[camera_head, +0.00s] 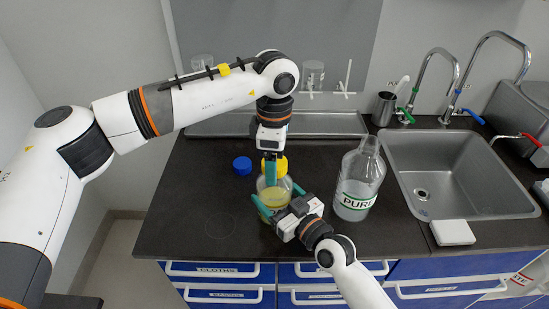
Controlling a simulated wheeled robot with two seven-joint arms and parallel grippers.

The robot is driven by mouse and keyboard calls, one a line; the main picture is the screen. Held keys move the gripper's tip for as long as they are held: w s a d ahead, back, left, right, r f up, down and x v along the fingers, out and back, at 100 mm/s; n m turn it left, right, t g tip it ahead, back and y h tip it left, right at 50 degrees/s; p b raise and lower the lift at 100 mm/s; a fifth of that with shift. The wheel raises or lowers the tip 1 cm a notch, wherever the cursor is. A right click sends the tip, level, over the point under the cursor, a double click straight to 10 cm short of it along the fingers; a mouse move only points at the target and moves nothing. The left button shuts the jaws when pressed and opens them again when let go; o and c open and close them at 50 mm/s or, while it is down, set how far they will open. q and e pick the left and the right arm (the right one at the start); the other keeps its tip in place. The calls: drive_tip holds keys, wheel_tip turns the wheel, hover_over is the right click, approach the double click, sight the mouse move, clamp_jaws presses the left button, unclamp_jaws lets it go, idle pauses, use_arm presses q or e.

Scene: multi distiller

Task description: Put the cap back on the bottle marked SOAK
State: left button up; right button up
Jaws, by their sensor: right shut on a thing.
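A clear bottle (272,199) with yellow liquid stands on the dark counter; any label on it is hidden or unreadable. My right gripper (278,199), coming from the front, is shut on this bottle, with teal fingers at its sides. A yellow cap (282,166) is at the bottle's mouth; I cannot tell if it is seated or just above. My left gripper (270,172) points down at the cap, one teal finger in front of it; its opening is not clear. A blue cap (242,165) lies on the counter to the left of the bottle.
A large clear bottle marked PURE (359,181) stands close on the right. Farther right are a sink (440,170) with taps and a steel cup (384,108). A drying rack with glassware stands at the back wall. The counter's left front is clear.

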use_arm(q)
wheel_tip(320, 180, up, 12)
idle(0.7)
use_arm(e)
drive_tip(key=o, duration=1.9)
drive_tip(key=shift+d, duration=0.1)
drive_tip(key=b+v, duration=0.1)
drive_tip(key=v, duration=1.1)
use_arm(q)
drive_tip(key=shift+f, duration=0.7)
